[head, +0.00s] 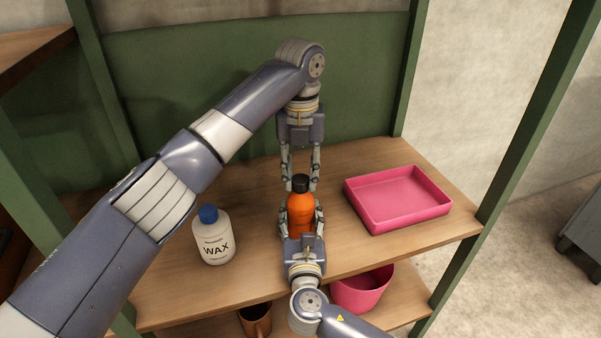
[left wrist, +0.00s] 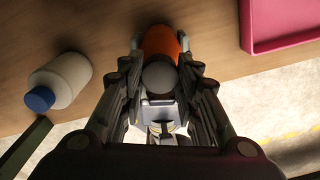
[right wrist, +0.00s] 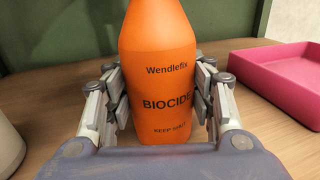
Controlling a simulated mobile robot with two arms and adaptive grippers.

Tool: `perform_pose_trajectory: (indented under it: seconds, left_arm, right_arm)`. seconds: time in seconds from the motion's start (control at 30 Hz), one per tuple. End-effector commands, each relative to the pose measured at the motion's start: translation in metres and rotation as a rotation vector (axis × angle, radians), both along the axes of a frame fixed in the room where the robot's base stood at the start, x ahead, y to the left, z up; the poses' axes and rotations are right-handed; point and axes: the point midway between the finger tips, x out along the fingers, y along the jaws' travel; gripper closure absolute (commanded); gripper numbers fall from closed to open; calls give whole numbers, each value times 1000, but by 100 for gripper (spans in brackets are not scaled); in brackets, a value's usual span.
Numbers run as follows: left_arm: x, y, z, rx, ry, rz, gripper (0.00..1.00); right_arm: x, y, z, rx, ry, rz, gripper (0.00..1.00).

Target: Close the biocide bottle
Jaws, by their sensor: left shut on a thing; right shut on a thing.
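The orange biocide bottle (head: 301,213) stands upright on the shelf; its label shows in the right wrist view (right wrist: 168,80). Its black cap (head: 300,182) is at the bottle's top, and it shows as a dark disc in the left wrist view (left wrist: 160,77). My left gripper (head: 300,184) reaches down from above, shut on the cap. My right gripper (head: 301,212) is shut on the bottle's body from the front, one finger on each side. I cannot tell how far the cap is turned on the neck, which is hidden.
A white wax bottle (head: 214,240) with a blue cap stands left of the biocide bottle on the wooden shelf (head: 262,277). A pink tray (head: 398,222) lies to the right. A pink bowl (head: 362,292) and a brown mug (head: 256,322) are on the lower shelf.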

Motion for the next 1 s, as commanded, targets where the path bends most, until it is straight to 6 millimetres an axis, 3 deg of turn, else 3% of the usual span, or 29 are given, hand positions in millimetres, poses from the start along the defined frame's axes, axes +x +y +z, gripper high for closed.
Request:
perform_pose_trajectory:
  seconds: [0.3, 0.73, 0.8, 0.83, 1.0]
  left_arm:
    - [1, 0, 1, 0, -3, -440, 77]
    - [1, 0, 1, 1, -4, -513, 77]
    - [1, 0, 1, 1, -4, -512, 54]
    - [1, 0, 1, 0, -4, -512, 50]
    - [1, 0, 0, 0, -2, -512, 50]
  right_arm:
    - [0, -1, -1, -1, 3, -1, 100]
    - [0, -1, -1, -1, 3, -1, 100]
    - [0, -1, -1, -1, 3, -1, 100]
    - [0, -1, -1, -1, 3, -1, 100]
    - [0, 0, -1, -1, 3, -1, 100]
